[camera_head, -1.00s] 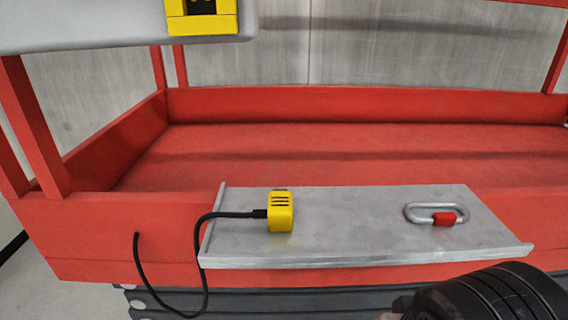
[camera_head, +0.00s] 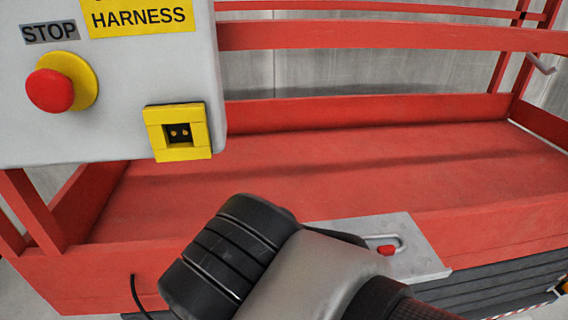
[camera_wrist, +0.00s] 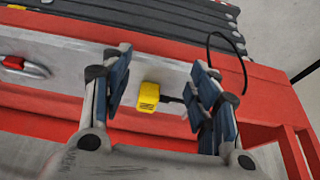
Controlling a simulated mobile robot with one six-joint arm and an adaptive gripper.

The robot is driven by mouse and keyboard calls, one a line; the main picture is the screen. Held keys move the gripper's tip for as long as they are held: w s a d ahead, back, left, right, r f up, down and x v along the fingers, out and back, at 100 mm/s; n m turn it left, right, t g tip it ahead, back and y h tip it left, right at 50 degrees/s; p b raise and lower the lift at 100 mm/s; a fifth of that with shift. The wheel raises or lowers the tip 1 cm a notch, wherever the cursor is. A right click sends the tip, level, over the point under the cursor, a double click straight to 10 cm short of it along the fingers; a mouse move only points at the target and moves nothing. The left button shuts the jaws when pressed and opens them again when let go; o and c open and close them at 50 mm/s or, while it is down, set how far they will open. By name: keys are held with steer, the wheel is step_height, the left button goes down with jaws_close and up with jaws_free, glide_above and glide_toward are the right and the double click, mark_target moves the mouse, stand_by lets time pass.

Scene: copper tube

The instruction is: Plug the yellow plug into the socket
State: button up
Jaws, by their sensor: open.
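In the wrist view the yellow plug (camera_wrist: 148,96) lies on the grey metal shelf, with its black cable running off to the right. My gripper (camera_wrist: 160,84) is open, and the plug shows between its two blue-padded fingers without visible contact. How far the fingertips are from the plug is hard to tell. In the head view my arm hides the plug and most of the shelf. The yellow-framed socket (camera_head: 179,132) with two contacts is on the lower right of the grey control box, left of and above my arm.
The grey shelf (camera_head: 425,255) also holds a carabiner with a red sleeve (camera_head: 386,250), which shows in the wrist view (camera_wrist: 20,66). A red stop button (camera_head: 50,90) sits on the control box (camera_head: 110,85). Red rails and walls surround the platform. The cable (camera_wrist: 240,62) hangs over the shelf's front.

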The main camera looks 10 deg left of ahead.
steer(key=w+a, duration=0.1)
steer(key=w, duration=0.3)
steer(key=w+a+p, duration=0.1)
steer(key=w, duration=0.6)
steer(key=shift+w+a+p, duration=0.35)
steer(key=shift+w+a, duration=0.05)
steer(key=shift+s, duration=0.1)
steer(key=x, duration=0.5)
steer(key=shift+s, duration=0.1)
steer(key=shift+o, duration=0.5)
steer(key=shift+f, duration=0.1)
